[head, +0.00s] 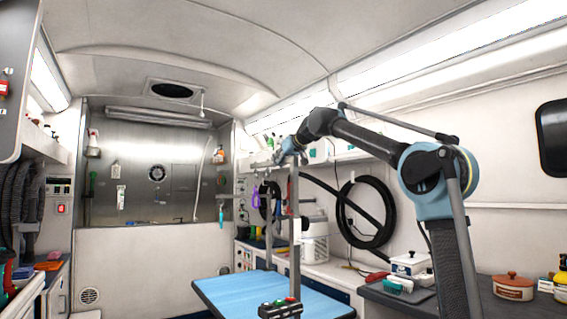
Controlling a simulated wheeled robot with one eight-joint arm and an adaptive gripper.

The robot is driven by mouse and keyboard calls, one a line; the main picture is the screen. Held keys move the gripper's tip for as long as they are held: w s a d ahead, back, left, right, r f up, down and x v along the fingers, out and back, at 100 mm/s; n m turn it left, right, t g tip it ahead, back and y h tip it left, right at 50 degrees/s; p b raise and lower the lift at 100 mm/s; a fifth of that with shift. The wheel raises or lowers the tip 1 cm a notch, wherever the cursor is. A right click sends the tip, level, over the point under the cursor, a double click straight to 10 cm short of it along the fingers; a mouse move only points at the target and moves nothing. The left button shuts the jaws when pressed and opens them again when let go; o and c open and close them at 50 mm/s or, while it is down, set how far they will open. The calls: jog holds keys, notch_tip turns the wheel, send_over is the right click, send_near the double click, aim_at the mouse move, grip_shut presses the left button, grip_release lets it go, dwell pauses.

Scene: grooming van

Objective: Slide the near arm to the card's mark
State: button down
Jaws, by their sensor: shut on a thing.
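The blue grooming table (225,289) stands in the lower middle. A second, thinner post (268,235) stands farther back. My gripper (284,159) is at the top of the near arm, small and partly hidden by my wrist. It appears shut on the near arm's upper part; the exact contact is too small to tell. I cannot make out the card or its mark.
A dark counter at the right holds a white box (411,263), a teal-handled brush (398,285), an orange-brown pot (513,287) and bottles. A black coiled hose (366,212) hangs on the right wall. A white tub (140,265) stands at the back. The blue tabletop's left part is clear.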

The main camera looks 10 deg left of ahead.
jog(key=shift+w+r, duration=0.1)
jog(key=shift+w, duration=0.05)
jog(key=c, duration=1.4)
grip_release()
jog(key=shift+w, duration=0.1)
jog(key=shift+d, duration=0.1)
jog(key=v, duration=1.2)
